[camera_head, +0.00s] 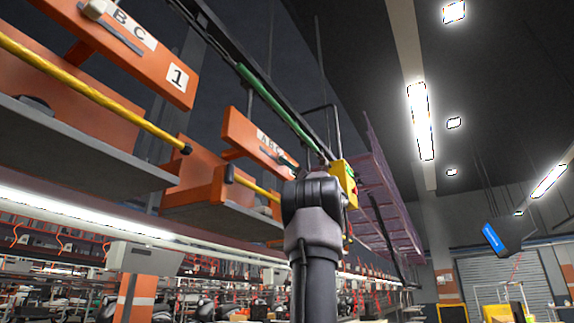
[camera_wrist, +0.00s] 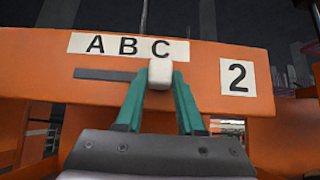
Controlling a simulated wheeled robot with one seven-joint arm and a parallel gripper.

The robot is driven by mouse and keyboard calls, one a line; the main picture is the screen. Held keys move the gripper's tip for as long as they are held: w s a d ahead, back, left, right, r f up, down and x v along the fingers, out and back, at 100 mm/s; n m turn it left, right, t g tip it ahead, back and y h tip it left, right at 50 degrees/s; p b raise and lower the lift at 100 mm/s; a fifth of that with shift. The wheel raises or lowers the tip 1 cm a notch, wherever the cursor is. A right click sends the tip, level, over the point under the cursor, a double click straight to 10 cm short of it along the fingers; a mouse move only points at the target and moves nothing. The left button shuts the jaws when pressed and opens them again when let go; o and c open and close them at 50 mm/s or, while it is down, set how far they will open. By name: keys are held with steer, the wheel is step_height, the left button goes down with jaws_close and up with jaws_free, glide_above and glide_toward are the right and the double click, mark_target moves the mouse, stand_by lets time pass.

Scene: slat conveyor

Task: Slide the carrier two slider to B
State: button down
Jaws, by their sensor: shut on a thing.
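Carrier two (camera_wrist: 50,85) is an orange board with a white ABC label (camera_wrist: 110,46), a number 2 plate and a dark horizontal slot (camera_wrist: 105,75). Its slider is a whitish rounded knob (camera_wrist: 160,74) at the slot's right end, below the letter C. My gripper (camera_wrist: 158,88) is shut on the slider knob, with one teal finger on each side. In the head view carrier two (camera_head: 240,132) hangs at mid-picture. There my dark arm hides its right end, and I cannot make out the gripper or knob.
Carrier one (camera_head: 120,50) hangs nearer at upper left with its own pale knob (camera_head: 95,8). Yellow bars (camera_head: 90,92) and grey shelves (camera_head: 75,145) stick out below the carriers. A yellow box (camera_head: 343,182) is just behind my arm. The right side is open hall.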

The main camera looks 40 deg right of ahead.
mark_target(271, 151)
steer(key=a, duration=0.1)
steer(key=s+a, duration=0.1)
steer(key=a, duration=0.1)
steer(key=s+a, duration=0.1)
steer(key=shift+a, duration=0.35)
steer(key=c, duration=0.5)
jaws_free()
steer(key=v, duration=1)
steer(key=shift+s+d+f, duration=0.15)
steer(key=shift+s+f, duration=0.1)
steer(key=shift+f, duration=0.05)
